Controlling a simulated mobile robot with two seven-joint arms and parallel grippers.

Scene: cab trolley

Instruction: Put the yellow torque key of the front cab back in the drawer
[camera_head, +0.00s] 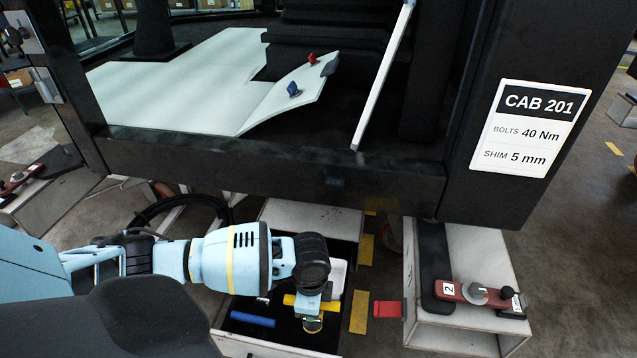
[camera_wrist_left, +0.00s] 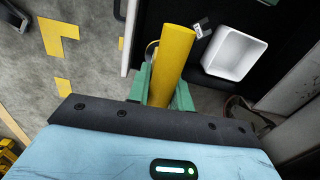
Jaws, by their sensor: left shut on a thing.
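The yellow torque key (camera_head: 298,301) is held by my left gripper (camera_head: 312,308) over the open drawer (camera_head: 262,348). In the left wrist view the yellow key (camera_wrist_left: 174,58) stands out as a thick yellow cylinder between the green fingers of my left gripper (camera_wrist_left: 160,92), which are shut on it. A blue torque key (camera_head: 252,319) lies in the drawer's dark interior. I cannot tell whether the yellow key touches the drawer floor. My arm hides part of the drawer. My right gripper is not in view.
A white tray (camera_wrist_left: 234,52) sits in the drawer beside the yellow key. A red object (camera_head: 388,309) is right of the drawer. A grey box with a red tool (camera_head: 475,292) stands further right. The cab sill (camera_head: 270,158) and CAB 201 sign (camera_head: 527,128) are above.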

